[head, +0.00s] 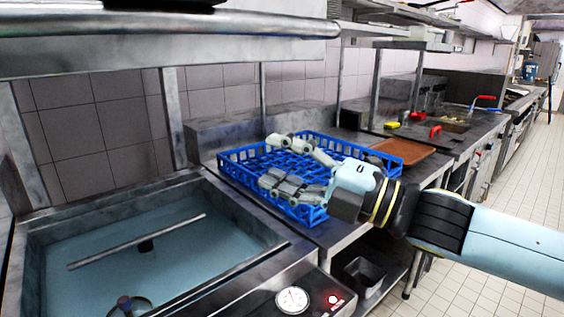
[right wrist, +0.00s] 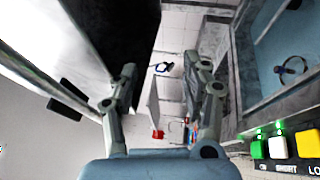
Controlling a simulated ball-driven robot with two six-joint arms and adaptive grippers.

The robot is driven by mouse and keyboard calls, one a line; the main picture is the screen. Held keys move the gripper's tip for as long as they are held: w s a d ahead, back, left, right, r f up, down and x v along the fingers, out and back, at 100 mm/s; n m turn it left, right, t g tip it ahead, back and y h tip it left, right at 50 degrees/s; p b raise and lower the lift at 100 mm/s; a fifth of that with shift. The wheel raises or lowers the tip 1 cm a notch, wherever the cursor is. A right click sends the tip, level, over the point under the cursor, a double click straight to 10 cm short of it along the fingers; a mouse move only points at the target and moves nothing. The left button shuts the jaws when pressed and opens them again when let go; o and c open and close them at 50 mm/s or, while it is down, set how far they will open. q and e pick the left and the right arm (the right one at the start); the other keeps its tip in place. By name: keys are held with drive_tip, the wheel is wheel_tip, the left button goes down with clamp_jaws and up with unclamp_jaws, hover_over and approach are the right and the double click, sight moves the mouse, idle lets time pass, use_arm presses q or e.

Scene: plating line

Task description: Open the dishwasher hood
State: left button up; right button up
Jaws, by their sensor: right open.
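The steel dishwasher hood (head: 150,55) spans the upper left of the head view, its long rounded bar (head: 240,24) along the front. It stands raised, with a wide gap between it and the wash basin (head: 250,250), where wall tiles show. My right gripper (head: 272,160) is open and empty, right of the basin and well below the hood's bar. In the head view it overlaps the blue rack; whether it touches the rack I cannot tell. Its spread fingers also show in the right wrist view (right wrist: 160,88), with nothing between them. My left gripper is not in view.
A blue dish rack (head: 232,168) sits on the steel counter beside the basin. A brown tray (head: 410,152) lies beyond it. A dial (head: 292,299) and red light (head: 333,299) are on the front panel. Tiled floor (head: 520,190) is clear at the right.

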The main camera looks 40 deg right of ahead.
drive_tip(key=f+p+v, duration=0.1)
drive_tip(key=p+v, duration=0.5)
drive_tip(key=v, duration=0.5)
drive_tip(key=d+f+n+g+y+b, duration=0.2)
drive_tip(key=f+y+b, duration=0.1)
drive_tip(key=f+b, duration=0.5)
drive_tip(key=w+d+f+n+g+y+b, duration=0.1)
drive_tip(key=d+f+n+g+y+b, duration=0.1)
drive_tip(key=f+b, duration=0.6)
wheel_tip(320, 180, down, 4)
drive_tip(key=shift+w+d+r+n+g+y+b, duration=0.15)
drive_tip(key=shift+w+d+n+g+y+b, duration=0.15)
drive_tip(key=shift+n+g+y, duration=0.25)
